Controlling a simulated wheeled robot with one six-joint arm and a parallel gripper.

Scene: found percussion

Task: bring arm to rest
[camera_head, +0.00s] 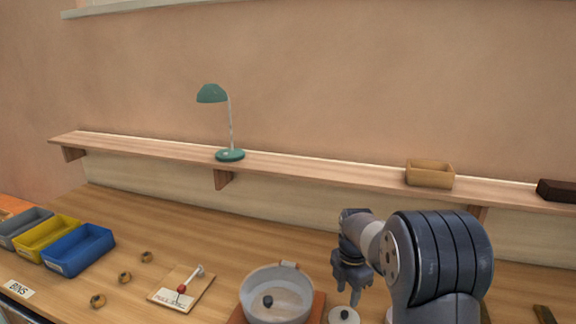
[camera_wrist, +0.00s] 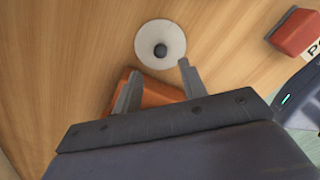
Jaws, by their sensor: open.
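My gripper (camera_head: 347,290) points down over the right part of the workbench, just right of a grey pot (camera_head: 290,305). In the wrist view my gripper (camera_wrist: 158,70) has its two fingers spread apart with nothing between them. A pale round disc (camera_wrist: 145,58) with a dark knob lies on the bench beyond the fingertips; in the head view the disc (camera_head: 337,318) shows below my gripper. The pot stands on a reddish-brown board (camera_head: 318,307), and a small dark round thing (camera_head: 267,301) shows inside it.
Grey, yellow (camera_head: 40,245) and blue bins (camera_head: 70,262) stand at the left. Several small brown rings (camera_head: 125,278) and a wooden board with a red-tipped stick (camera_head: 175,299) lie on the bench. A wall shelf holds a green lamp (camera_head: 229,155) and a wooden box (camera_head: 430,180).

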